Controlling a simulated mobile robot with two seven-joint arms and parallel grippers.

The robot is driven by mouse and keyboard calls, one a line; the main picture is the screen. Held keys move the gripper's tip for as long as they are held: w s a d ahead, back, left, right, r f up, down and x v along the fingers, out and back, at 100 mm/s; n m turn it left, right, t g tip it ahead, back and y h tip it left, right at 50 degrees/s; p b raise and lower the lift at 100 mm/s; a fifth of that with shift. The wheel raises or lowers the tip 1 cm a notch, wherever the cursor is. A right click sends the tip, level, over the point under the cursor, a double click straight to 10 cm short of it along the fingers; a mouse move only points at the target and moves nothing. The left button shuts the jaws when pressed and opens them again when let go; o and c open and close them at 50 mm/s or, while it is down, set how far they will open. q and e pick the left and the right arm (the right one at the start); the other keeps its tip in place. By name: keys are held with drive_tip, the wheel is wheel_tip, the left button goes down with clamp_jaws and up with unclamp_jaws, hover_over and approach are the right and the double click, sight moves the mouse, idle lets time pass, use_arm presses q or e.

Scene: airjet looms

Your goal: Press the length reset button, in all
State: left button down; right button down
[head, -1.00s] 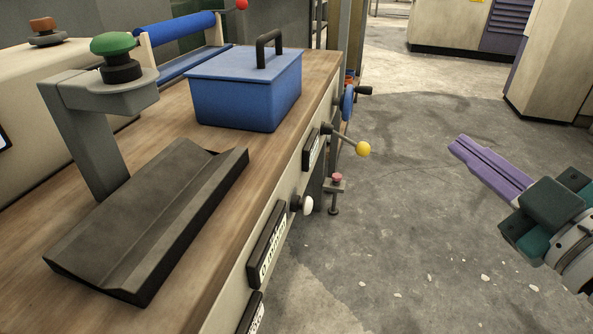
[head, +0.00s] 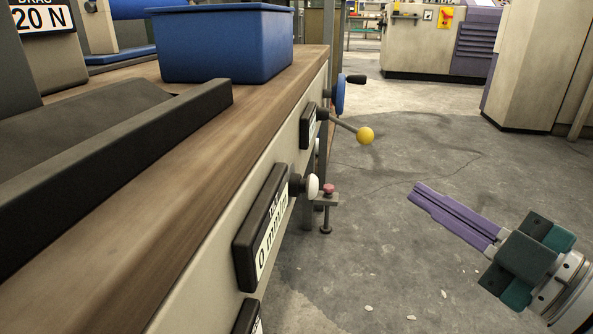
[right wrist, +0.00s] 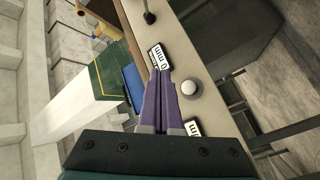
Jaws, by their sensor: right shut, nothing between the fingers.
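A white round button (head: 312,186) on a dark collar sticks out of the front face of the bench, beside a black display (head: 264,228) reading 0 mm. I cannot read a label naming it as length reset. In the right wrist view, a white button (right wrist: 190,88) shows just right of the fingertips, near a 0 mm display (right wrist: 158,57). My right gripper (head: 416,193), with purple fingers, is shut and empty. It is in front of the bench face, right of the button in the head view, not touching it. My left gripper is not in view.
A yellow-ball lever (head: 365,135) and a blue handwheel (head: 338,94) stick out farther along the face. A red-topped screw clamp (head: 328,190) sits behind the button. A blue box (head: 225,45) stands on the wooden top (head: 160,200). The floor at right is clear.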

drive_tip(key=w+a, duration=0.2)
drive_tip(key=a, duration=0.6)
drive_tip(key=shift+w+a, duration=0.25)
drive_tip(key=shift+a, duration=0.1)
idle(1.8)
drive_tip(key=shift+w+a, duration=0.1)
drive_tip(key=shift+a, duration=0.2)
drive_tip(key=shift+w+a, duration=0.15)
drive_tip(key=shift+a, duration=0.4)
idle(1.0)
drive_tip(key=shift+d, duration=0.1)
drive_tip(key=shift+s+d, duration=0.25)
drive_tip(key=shift+d, duration=0.55)
drive_tip(key=d, duration=0.2)
drive_tip(key=s+d, duration=0.1)
drive_tip(key=d, duration=0.2)
drive_tip(key=shift+s+p, duration=0.2)
drive_tip(key=shift+p, duration=0.15)
